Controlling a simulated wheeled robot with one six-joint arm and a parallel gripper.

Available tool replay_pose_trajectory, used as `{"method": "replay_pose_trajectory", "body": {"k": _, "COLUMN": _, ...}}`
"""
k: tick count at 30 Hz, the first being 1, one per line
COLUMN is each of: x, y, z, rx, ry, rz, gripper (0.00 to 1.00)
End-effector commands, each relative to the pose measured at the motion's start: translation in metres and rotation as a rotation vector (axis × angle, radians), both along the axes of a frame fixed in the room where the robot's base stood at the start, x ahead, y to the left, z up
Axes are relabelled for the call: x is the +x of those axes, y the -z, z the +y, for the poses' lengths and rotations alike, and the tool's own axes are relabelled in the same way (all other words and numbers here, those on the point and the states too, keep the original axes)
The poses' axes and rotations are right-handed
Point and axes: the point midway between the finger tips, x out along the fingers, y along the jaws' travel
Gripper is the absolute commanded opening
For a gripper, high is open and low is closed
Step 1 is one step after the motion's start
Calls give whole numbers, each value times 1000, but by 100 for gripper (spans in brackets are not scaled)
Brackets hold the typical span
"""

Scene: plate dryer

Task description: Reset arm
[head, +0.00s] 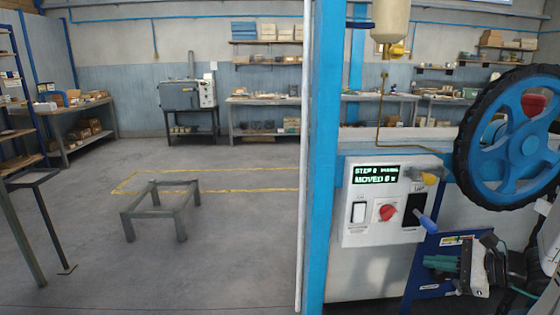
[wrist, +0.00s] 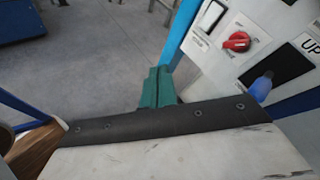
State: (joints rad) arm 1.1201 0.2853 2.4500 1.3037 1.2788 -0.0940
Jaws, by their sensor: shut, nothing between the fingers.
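My gripper (head: 428,262) is at the lower right of the head view, with its teal fingers together and pointing left. In the wrist view the teal fingers (wrist: 158,86) are closed with nothing seen between them. The gripper is below the white control panel (head: 350,238) in the head view and appears apart from it. The panel carries a white rocker switch (head: 359,212), a red knob (head: 388,212) and a lever with a blue handle (head: 427,223). The red knob (wrist: 237,41) and blue handle (wrist: 261,87) also show in the wrist view. My arm is partly cut off at the right edge.
A blue post (head: 324,150) stands left of the panel. A large blue wheel with a black rim (head: 468,150) is above my arm. A green-lit display (head: 377,174) tops the panel. Open floor (head: 230,240) lies left, with a low metal frame (head: 160,208).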

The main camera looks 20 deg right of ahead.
Motion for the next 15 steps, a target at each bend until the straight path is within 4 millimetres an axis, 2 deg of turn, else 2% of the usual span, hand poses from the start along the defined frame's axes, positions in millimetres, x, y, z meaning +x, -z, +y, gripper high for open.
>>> {"method": "replay_pose_trajectory", "body": {"k": 1, "x": -2, "y": -11, "z": 30, "rx": -64, "ry": -142, "rz": 21, "gripper": 0}}
{"method": "replay_pose_trajectory", "body": {"k": 3, "x": -13, "y": -21, "z": 68, "rx": -157, "ry": -341, "rz": 59, "gripper": 0}}
{"method": "replay_pose_trajectory", "body": {"k": 6, "x": -35, "y": -33, "z": 112, "rx": -311, "ry": -614, "rz": 109, "gripper": 0}}
{"method": "replay_pose_trajectory", "body": {"k": 10, "x": -68, "y": -46, "z": 149, "rx": -538, "ry": -935, "rz": 159, "gripper": 0}}
{"method": "replay_pose_trajectory", "body": {"k": 15, "x": -103, "y": -68, "z": 172, "rx": -869, "ry": -1281, "rz": 184, "gripper": 0}}
